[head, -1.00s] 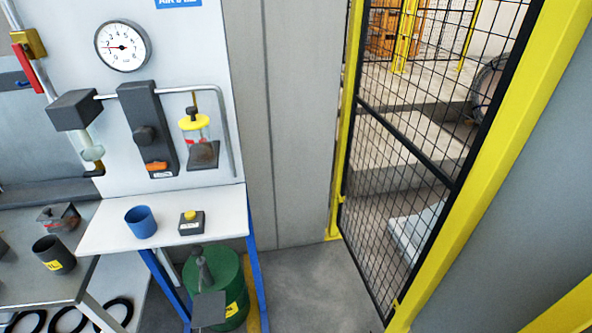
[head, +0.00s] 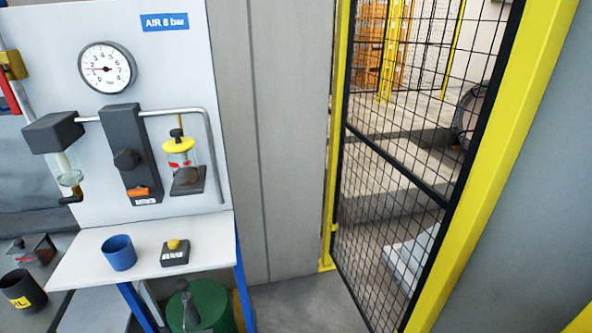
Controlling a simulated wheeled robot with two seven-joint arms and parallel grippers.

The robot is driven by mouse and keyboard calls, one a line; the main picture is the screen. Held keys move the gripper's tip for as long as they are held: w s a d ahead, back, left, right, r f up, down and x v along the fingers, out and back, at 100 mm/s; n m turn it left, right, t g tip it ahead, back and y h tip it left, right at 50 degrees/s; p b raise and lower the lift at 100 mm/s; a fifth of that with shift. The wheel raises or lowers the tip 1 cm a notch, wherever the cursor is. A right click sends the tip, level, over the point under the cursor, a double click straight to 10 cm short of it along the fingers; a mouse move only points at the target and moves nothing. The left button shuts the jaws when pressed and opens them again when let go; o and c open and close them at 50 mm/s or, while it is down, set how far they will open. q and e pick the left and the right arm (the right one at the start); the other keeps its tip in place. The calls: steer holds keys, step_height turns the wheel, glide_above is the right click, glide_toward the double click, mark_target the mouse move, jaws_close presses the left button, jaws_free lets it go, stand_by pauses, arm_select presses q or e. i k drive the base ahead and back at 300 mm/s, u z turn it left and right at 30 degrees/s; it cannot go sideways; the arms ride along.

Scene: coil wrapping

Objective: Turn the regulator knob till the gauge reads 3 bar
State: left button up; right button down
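The round white pressure gauge (head: 107,67) with a dark rim hangs on the pale panel at the upper left of the head view. Its thin needle seems to point left, near the 2, but the dial is too small to read exactly. The dark regulator knob (head: 126,159) sticks out from a dark grey upright block (head: 118,125) below the gauge. An orange lever (head: 137,192) is near the block's foot. Neither of my grippers is in view.
A blue cup (head: 119,252) and a yellow-buttoned box (head: 174,252) stand on the white shelf (head: 75,268) below. A yellow-topped glass bowl (head: 179,155) is right of the block. A yellow-framed mesh gate (head: 400,150) stands at the right.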

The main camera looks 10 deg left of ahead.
mark_target(126, 160)
steer(key=u, duration=1.25)
